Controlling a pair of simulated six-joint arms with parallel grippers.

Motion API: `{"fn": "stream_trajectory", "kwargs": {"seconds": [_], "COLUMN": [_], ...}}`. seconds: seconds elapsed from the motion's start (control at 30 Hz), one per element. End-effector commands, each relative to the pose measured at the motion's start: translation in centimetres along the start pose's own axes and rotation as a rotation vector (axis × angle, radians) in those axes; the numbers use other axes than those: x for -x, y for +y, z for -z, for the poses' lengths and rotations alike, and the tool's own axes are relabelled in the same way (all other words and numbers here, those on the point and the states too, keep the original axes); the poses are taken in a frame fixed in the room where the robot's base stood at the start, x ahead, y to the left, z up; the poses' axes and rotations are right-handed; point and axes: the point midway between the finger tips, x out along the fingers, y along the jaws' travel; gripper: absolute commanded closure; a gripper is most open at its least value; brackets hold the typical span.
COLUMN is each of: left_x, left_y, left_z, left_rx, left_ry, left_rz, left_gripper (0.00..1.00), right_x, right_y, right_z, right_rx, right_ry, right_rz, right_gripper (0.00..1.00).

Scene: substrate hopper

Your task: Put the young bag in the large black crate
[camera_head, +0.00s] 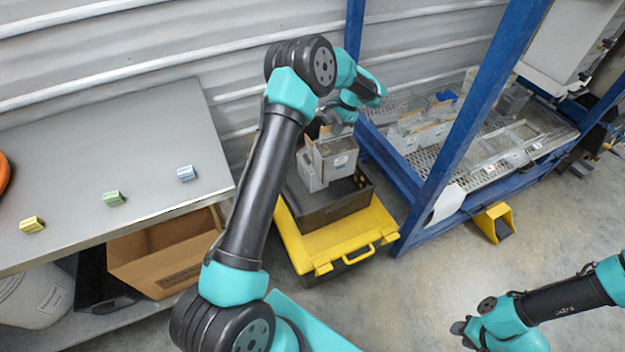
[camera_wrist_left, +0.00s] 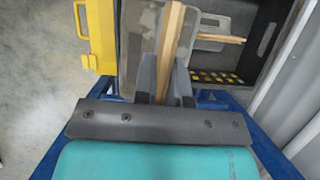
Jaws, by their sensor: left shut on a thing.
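My left gripper (camera_head: 328,132) is shut on the top of a grey, see-through bag (camera_head: 338,162) with a small pale label. In the left wrist view the bag's wooden top strip (camera_wrist_left: 170,45) runs between my fingers (camera_wrist_left: 162,80). The held bag is over the black crate (camera_head: 328,210); I cannot tell whether it touches the crate floor. A second bag (camera_head: 308,172) with a wooden strip is in the crate, close beside it. My right gripper (camera_head: 464,328) is at the lower right, away from everything, its jaw opening unclear.
The crate stands on a yellow case (camera_head: 300,258). A blue frame post (camera_head: 440,190) rises close on the right, with a mesh shelf (camera_head: 470,180) holding more bags and clear trays. A grey table (camera_head: 120,150) with three small coloured blocks and a cardboard box (camera_head: 165,255) are left.

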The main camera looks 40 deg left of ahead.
Motion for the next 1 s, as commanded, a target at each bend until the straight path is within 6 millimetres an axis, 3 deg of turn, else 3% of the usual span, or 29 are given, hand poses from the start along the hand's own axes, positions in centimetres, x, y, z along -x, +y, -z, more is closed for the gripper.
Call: {"fn": "stream_trajectory", "kwargs": {"seconds": [0.2, 0.37, 0.73, 1.0], "left_x": [-2.8, -3.4, -3.8, -7.0], "left_y": [-0.3, -0.4, -0.4, -0.4], "left_z": [-1.4, -1.7, -1.5, -0.2], "left_rx": [0.06, 0.073, 0.072, 0.07], "left_ry": [0.001, 0.002, 0.001, 0.0], "left_rz": [-0.023, -0.027, -0.027, -0.029], "left_gripper": [1.0, 1.0, 1.0, 1.0], "right_x": [0.0, 0.0, 0.0, 0.0], "right_y": [0.0, 0.0, 0.0, 0.0], "right_z": [0.0, 0.0, 0.0, 0.0], "right_rx": [0.0, 0.0, 0.0, 0.0], "right_ry": [0.0, 0.0, 0.0, 0.0], "right_rz": [0.0, 0.0, 0.0, 0.0], "right_gripper": [0.62, 0.62, 0.62, 0.62]}}
